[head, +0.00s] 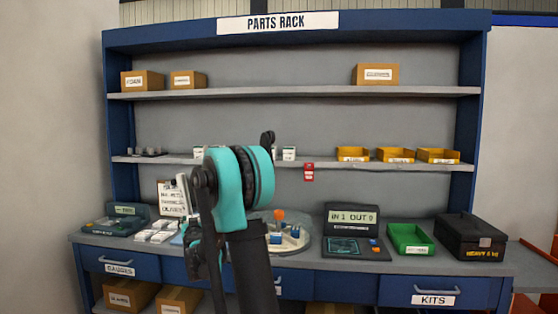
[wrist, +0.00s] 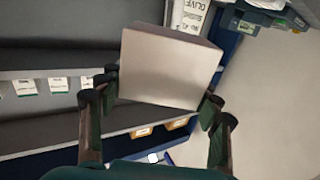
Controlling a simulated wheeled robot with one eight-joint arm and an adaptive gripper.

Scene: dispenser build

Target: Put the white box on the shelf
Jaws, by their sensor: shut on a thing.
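A plain white box (wrist: 170,65) sits between the fingers of my gripper (wrist: 158,100) in the wrist view, tilted in the picture. My gripper is shut on it. In the head view my own arm hides most of the gripper and the box. The rack's middle shelf (head: 330,163) is behind the arm. It carries small white-and-green boxes, one left of my arm (head: 198,152) and one to its right (head: 289,153). In the wrist view, a row of such boxes (wrist: 58,85) shows to the left of the held box, apart from it.
Yellow bins (head: 396,155) stand on the middle shelf's right part, and dark small parts (head: 146,151) at its left end. A red tag (head: 308,172) hangs at the shelf edge. The worktop below holds a clipboard (head: 171,198), white boxes (head: 155,235), a green tray (head: 409,238) and a black case (head: 470,237).

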